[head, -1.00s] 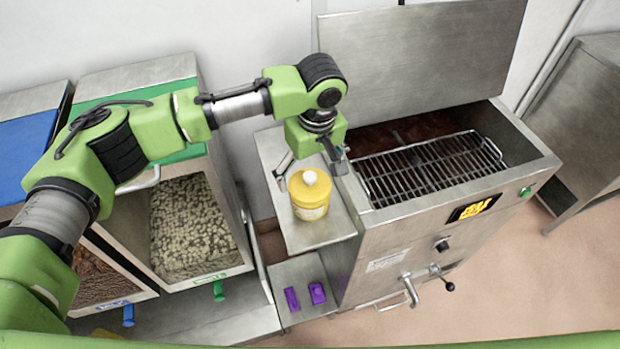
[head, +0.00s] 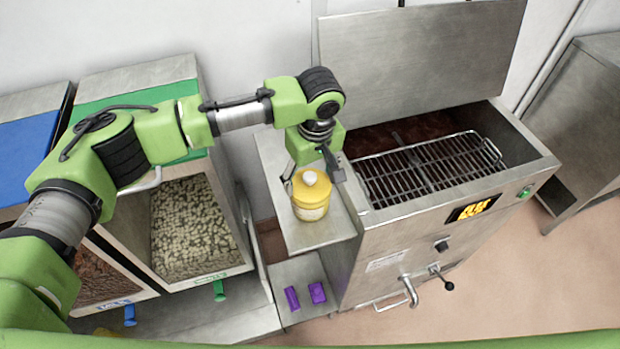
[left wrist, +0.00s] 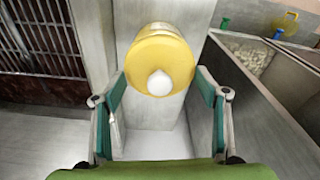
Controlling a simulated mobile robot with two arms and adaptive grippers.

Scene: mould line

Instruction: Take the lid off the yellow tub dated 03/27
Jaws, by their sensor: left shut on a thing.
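The yellow tub (head: 311,212) stands upright on a steel side shelf left of the machine. Its yellow lid (head: 304,194) has a white knob on top and sits on the tub. A pale label shows on the tub's side, but its date is too small to read. My left gripper (head: 311,174) comes down over the tub, one finger on each side, shut on the lid. My right gripper is not in view.
Right of the tub is a steel machine (head: 400,235) with a wire rack (head: 430,165) in its open top. Two purple pieces (head: 317,293) lie on a lower ledge. At left are bins, one with pale pieces (head: 195,225).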

